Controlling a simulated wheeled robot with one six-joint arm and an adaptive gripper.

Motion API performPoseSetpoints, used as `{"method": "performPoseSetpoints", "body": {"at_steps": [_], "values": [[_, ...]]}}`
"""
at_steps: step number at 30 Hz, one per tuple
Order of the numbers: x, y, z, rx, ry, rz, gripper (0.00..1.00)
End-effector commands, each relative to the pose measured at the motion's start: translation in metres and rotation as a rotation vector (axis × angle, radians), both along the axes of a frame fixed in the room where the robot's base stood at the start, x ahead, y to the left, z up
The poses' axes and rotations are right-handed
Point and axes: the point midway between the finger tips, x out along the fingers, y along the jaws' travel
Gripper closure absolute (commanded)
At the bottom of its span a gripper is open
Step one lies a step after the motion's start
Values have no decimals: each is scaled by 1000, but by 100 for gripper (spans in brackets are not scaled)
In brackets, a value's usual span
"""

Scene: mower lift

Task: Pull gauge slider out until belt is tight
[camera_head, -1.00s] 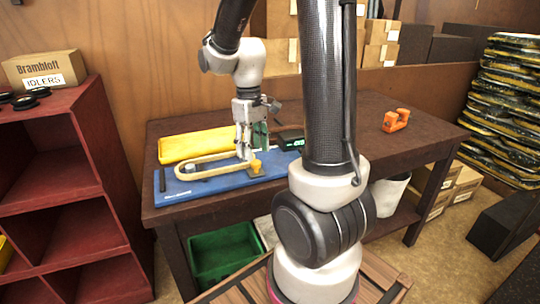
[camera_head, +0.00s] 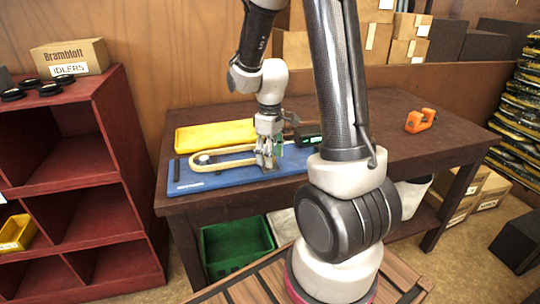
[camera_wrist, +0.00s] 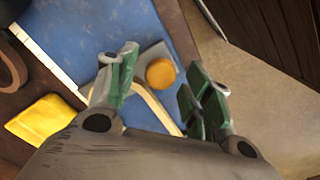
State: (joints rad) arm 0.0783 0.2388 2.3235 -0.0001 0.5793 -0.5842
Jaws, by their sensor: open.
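A blue board (camera_head: 205,184) lies on the dark table, with a long tan belt loop (camera_head: 228,163) on it. A pale round pulley (camera_head: 203,159) sits inside the loop's left end. My gripper (camera_head: 267,163) points down at the loop's right end and hides what is there. In the wrist view, my open gripper (camera_wrist: 158,92) has its green-padded fingers on either side of a round yellow-orange knob (camera_wrist: 161,72), apart from it. The knob sits on a grey plate (camera_wrist: 150,55). A stretch of the belt (camera_wrist: 160,112) runs between the fingers below the knob. I cannot tell its tightness.
A yellow case (camera_head: 215,136) lies behind the belt. A dark box with a green display (camera_head: 308,134) stands right of my gripper. An orange tool (camera_head: 419,120) lies at the table's right. The table's right part is otherwise clear. A red shelf (camera_head: 110,155) stands left.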

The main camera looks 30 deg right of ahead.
Motion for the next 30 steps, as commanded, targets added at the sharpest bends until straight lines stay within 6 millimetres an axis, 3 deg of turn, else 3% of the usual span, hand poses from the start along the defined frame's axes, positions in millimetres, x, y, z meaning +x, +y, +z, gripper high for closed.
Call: {"method": "performPoseSetpoints", "body": {"at_steps": [10, 18, 23, 30], "values": [[0, 0, -6, 0, 0, 0, 51], [0, 0, -5, 0, 0, -1, 100], [0, -1, -5, 0, 0, -1, 100], [-7, -25, -5, 0, 0, -3, 100]]}}
